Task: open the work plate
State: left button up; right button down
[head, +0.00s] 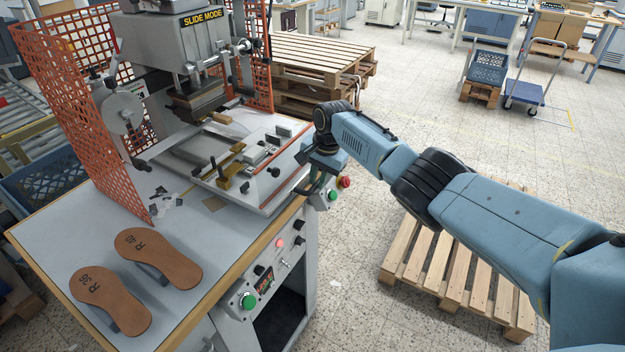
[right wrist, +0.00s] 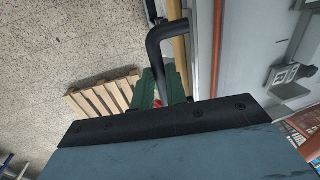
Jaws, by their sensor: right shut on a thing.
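The work plate (head: 292,151) is a pale flat plate with brass-coloured clamps, lying under the press head of the foil stamping machine (head: 180,50). My right gripper (head: 309,189) is at the plate's right edge, beside the table edge, and is shut on the plate's black handle. The black bent handle (right wrist: 165,42) shows in the right wrist view, running down to behind my gripper's dark body. My left gripper is not in view.
Two brown sole-shaped pieces (head: 158,258) lie at the table's front left. An orange mesh guard (head: 75,105) stands left of the press. A control panel with a green button (head: 248,301) is on the table's front. Wooden pallets (head: 450,270) lie on the floor to the right.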

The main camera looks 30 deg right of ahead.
jog(key=shift+s+d, duration=0.2)
jog(key=shift+s, duration=0.15)
jog(key=c, duration=1.4)
grip_release()
jog(key=shift+w, duration=0.1)
notch_tip(320, 180, up, 13)
jog(key=s+d, duration=0.1)
jog(key=s, duration=0.1)
jog(key=shift+d+p, duration=0.2)
jog(key=shift+p, duration=0.2)
